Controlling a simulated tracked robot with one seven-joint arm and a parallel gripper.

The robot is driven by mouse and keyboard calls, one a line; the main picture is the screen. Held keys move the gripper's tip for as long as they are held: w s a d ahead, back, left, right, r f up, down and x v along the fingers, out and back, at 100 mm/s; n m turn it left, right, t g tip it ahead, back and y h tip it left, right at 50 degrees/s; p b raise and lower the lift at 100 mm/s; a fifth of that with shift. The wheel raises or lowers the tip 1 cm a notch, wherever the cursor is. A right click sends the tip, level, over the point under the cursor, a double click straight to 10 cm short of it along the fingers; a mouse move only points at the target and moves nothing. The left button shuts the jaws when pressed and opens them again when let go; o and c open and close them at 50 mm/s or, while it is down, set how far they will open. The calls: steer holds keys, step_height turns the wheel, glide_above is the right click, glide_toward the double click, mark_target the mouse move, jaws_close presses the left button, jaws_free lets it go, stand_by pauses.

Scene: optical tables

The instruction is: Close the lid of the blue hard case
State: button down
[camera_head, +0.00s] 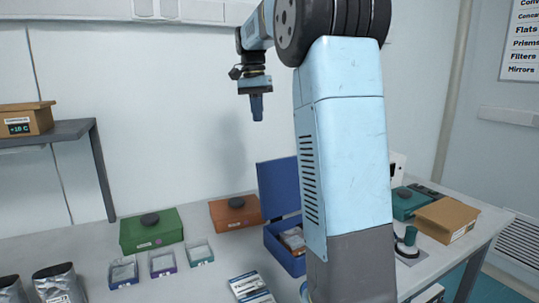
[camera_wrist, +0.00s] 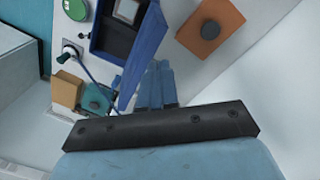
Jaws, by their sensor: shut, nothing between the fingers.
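The blue hard case (camera_head: 287,259) stands on the table, partly hidden behind my arm column. Its lid (camera_head: 279,187) stands open, roughly upright at the back edge, and packed contents show in the base. In the wrist view the case (camera_wrist: 97,36) is at the top, with its dark interior visible and its lid (camera_wrist: 141,58) seen nearly edge-on. My gripper (camera_head: 257,118) is shut and empty, pointing down high above the table, well above the lid and apart from it. In the wrist view its fingers (camera_wrist: 158,66) show just right of the lid.
An orange box (camera_head: 236,213) and a green box (camera_head: 151,231) stand left of the case. Several small trays (camera_head: 162,264) and a white-and-blue packet (camera_head: 250,288) lie in front. A cardboard box (camera_head: 447,220) and a teal box (camera_head: 404,205) are at right. A shelf (camera_head: 55,133) stands left.

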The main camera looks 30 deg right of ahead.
steer(key=w+d+f+m+g, duration=0.2)
steer(key=w+d+f+m, duration=0.15)
steer(key=w, duration=0.35)
steer(key=w+d+f+m+g, duration=0.2)
steer(key=w+f, duration=0.2)
steer(key=w, duration=0.4)
steer(key=s+d+f, duration=0.2)
steer(key=s+f, duration=0.5)
steer(key=f, duration=0.1)
steer(key=shift+s+f, duration=0.3)
steer(key=shift+s, duration=0.1)
steer(key=shift+d, duration=0.15)
